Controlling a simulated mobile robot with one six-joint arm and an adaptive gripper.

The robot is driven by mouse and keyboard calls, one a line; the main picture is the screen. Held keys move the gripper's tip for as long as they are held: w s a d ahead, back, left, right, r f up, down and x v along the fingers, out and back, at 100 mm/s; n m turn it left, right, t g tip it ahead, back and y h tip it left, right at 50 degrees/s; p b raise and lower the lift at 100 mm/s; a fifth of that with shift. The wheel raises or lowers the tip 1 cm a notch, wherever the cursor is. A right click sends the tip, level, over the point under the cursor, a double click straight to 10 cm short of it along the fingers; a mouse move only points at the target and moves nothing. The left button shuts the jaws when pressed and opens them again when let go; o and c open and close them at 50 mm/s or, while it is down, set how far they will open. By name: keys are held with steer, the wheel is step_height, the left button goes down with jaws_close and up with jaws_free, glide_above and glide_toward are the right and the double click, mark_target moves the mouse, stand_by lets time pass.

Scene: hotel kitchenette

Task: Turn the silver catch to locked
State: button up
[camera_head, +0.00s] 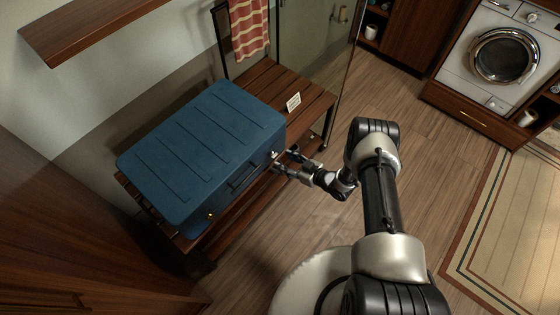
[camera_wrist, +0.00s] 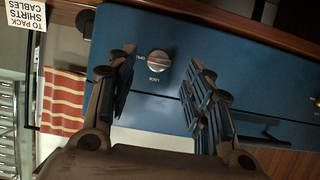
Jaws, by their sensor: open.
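A blue suitcase (camera_head: 200,150) lies flat on a slatted wooden bench. The silver catch (camera_wrist: 158,60) is a round knob on the suitcase's side, with the words OPEN and LOCK printed beside it. A thin red mark shows across the knob; which word it points to I cannot tell for sure. In the head view the catch (camera_head: 273,155) is small at the suitcase's right end. My gripper (camera_head: 283,160) is open and faces that side.
The slatted bench (camera_head: 310,97) carries a small card (camera_head: 293,103). A dark handle (camera_head: 243,178) and a brass-coloured catch (camera_head: 210,215) are on the same suitcase side. A striped towel (camera_head: 250,28) hangs behind. The wooden floor (camera_head: 300,215) in front is clear.

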mark_target(276, 156)
steer(key=shift+b+x, duration=0.5)
steer(key=shift+x, duration=1.6)
steer(key=shift+c, duration=0.2)
steer(key=c, duration=1)
steer(key=shift+n, duration=0.3)
steer(key=shift+s+a+f+n+t+h, duration=0.1)
steer(key=shift+n+t+h, duration=0.2)
steer(key=shift+n+t, duration=1.4)
steer(key=shift+s+f+n+t+h, duration=0.1)
steer(key=shift+n+t+h, duration=0.4)
steer(key=shift+n, duration=2.05)
steer(key=shift+s+a+f+n+t+h, duration=0.1)
steer(key=shift+n+t, duration=1.3)
steer(key=shift+n, duration=0.75)
steer(key=shift+w, duration=0.1)
